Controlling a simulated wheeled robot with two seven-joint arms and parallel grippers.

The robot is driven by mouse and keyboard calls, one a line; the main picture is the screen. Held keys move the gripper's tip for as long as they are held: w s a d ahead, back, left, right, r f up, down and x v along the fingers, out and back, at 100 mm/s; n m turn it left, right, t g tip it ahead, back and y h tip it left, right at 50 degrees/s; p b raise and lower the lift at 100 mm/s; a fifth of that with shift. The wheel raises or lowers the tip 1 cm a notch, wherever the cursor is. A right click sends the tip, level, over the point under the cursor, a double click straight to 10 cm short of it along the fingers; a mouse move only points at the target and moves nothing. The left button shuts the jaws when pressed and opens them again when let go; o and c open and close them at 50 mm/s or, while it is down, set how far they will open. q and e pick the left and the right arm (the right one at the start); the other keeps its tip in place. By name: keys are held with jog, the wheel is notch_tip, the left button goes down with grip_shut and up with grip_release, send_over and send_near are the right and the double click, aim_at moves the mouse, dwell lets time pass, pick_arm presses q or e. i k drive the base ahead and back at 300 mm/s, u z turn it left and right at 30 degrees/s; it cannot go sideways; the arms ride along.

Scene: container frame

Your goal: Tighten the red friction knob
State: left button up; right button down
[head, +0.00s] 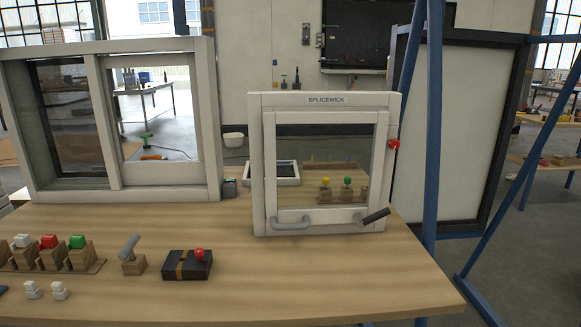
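A small red knob (394,144) sticks out from the right side of the white window frame (262,108) labelled SPLICEWICK. The frame stands upright on the wooden table and its sash (320,117) looks closed or nearly closed. A grey bar handle (291,224) and a dark lever (376,216) are on its lower rail. Another red knob (199,254) sits on a dark block (178,271) with a yellow stripe nearer the front. I cannot tell from markings which knob sets friction. Neither of my grippers is in view.
Wooden blocks with white, red and green tops (50,257) stand at the left on the table (300,287). A grey lever on a block (131,255) stands beside them. A large sliding window (110,185) stands behind. Blue posts (431,120) rise at the right. The front right tabletop is clear.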

aim_at(394, 143)
jog(key=z, duration=0.25)
jog(key=k, duration=1.25)
jog(key=z, duration=0.5)
jog(key=i, duration=1.65)
jog(key=u, duration=2.35)
